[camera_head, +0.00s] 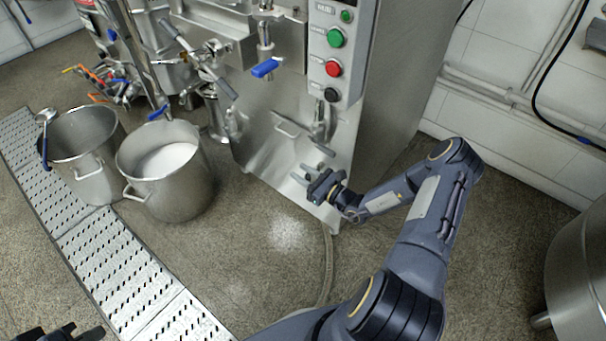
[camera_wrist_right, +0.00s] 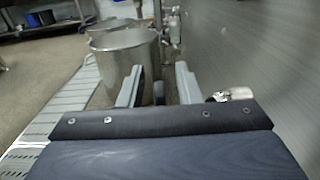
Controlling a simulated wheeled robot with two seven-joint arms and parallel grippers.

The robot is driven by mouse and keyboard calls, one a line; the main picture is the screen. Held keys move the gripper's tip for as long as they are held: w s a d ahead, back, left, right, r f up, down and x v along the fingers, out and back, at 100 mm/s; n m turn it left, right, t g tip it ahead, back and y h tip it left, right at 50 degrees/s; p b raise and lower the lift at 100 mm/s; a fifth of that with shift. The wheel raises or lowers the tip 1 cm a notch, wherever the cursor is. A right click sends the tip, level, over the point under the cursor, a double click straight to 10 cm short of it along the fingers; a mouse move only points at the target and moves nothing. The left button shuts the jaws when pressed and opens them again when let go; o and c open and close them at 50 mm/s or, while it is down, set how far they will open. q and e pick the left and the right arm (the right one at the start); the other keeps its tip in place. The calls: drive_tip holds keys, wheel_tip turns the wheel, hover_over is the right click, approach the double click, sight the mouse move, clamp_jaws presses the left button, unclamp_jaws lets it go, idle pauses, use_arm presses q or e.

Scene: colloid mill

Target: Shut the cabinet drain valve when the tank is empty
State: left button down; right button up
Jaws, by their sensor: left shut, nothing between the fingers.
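The steel cabinet (camera_head: 272,150) stands in the middle of the head view. My right gripper (camera_head: 303,174) is open by its lower front, its fingers apart in the right wrist view (camera_wrist_right: 158,88). A shiny metal fitting (camera_wrist_right: 232,94) sticks out from the cabinet wall just right of the fingers; I cannot tell whether it is the drain valve. A blue-handled valve (camera_head: 265,68) sits higher on the cabinet front. The tank's inside is not visible. My left gripper (camera_head: 72,334) is shut and empty at the bottom left edge, partly cut off.
A steel pot with white contents (camera_head: 172,196) stands left of the cabinet, beside another pot with a ladle (camera_head: 92,178). A perforated drain grate (camera_head: 105,262) runs along the floor. A hose (camera_head: 328,265) and a pale patch (camera_head: 288,233) are on the floor. Control buttons (camera_head: 333,68) are above.

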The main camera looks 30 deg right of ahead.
clamp_jaws()
use_arm(q)
drive_tip(key=shift+f, duration=0.1)
use_arm(e)
drive_tip(key=shift+s+f, duration=0.1)
